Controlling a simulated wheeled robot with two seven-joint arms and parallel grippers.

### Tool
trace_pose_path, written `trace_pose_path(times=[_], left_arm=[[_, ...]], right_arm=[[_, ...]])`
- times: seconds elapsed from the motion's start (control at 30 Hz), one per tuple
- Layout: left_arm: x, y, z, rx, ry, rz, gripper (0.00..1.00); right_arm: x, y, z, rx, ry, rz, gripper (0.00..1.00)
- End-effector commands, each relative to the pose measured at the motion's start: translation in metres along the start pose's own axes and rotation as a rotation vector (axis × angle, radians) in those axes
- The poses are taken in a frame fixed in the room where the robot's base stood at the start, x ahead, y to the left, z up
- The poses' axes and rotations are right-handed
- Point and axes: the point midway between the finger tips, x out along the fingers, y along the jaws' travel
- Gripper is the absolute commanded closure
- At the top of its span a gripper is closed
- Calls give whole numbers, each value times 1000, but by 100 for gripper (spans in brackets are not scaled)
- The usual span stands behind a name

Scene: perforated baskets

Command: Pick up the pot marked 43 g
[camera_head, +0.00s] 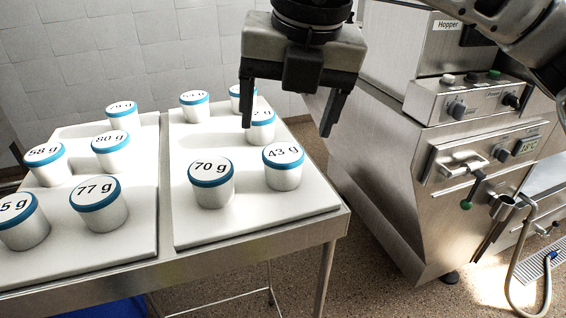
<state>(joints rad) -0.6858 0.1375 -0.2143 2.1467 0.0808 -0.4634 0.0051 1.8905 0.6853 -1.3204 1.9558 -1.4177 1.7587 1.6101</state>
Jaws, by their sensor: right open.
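The pot marked 43 g (283,168) is a white pot with a blue-rimmed lid. It stands upright near the right edge of the right white tray (262,229), beside the pot marked 70 g (211,184). My right gripper (288,128) points down with its two black fingers spread apart and nothing between them. It shows above and just behind the 43 g pot in the picture, apart from it. Its left finger overlaps a pot behind (261,128), whose label is partly hidden. My left gripper is not in view.
Several similar pots stand on the left tray (131,251), including 77 g (99,205), 58 g (47,164) and 80 g (110,152). More pots stand at the back of the right tray. A steel machine (400,180) is right of the table, across a floor gap.

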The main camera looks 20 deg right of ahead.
Motion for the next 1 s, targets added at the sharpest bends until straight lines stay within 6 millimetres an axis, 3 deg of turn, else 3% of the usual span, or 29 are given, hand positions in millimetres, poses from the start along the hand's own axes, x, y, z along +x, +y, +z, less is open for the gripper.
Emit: trace_pose_path(times=[0.1, 0.37, 0.6, 0.93, 1.0], left_arm=[[-1, 0, -1, 1, -1, -1, 64], [-2, 0, -3, 4, -1, -2, 64], [-4, 0, -4, 15, -8, -7, 64], [-3, -1, -4, 19, -8, -8, 64], [-3, -1, -4, 19, -7, -7, 64]], right_arm=[[18, 0, 0, 0, 2, 0, 24], [36, -2, 0, -1, 3, 0, 24], [71, -6, 0, -2, 3, 1, 24], [79, -6, 0, -2, 2, 3, 24], [79, -6, 0, -2, 2, 3, 43]])
